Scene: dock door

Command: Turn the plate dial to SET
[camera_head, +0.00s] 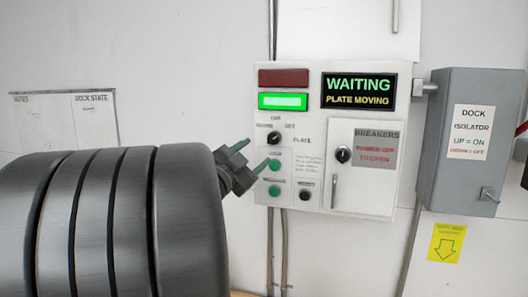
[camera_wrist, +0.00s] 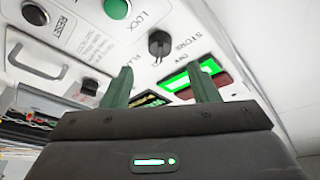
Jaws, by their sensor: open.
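The plate dial (camera_head: 274,138) is a small black knob at the upper left of the white control panel (camera_head: 316,110), beside the printed word PLATE. Small labels stand around it; one on its right seems to read SET. In the wrist view the dial (camera_wrist: 160,44) shows upside down, beyond the fingertips and roughly between them. I cannot tell clearly which label its pointer faces. My gripper (camera_head: 252,156) is open, with green fingers, just left of and below the dial. In the wrist view my gripper (camera_wrist: 160,73) is empty and apart from the dial.
A green LOCK button (camera_head: 274,164) sits below the dial, with another green button (camera_head: 274,190) lower. The display (camera_head: 359,91) reads WAITING, PLATE MOVING. A green lamp (camera_head: 283,101) is lit under a dark red one. A breaker door (camera_head: 362,185) and grey isolator box (camera_head: 470,140) stand right.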

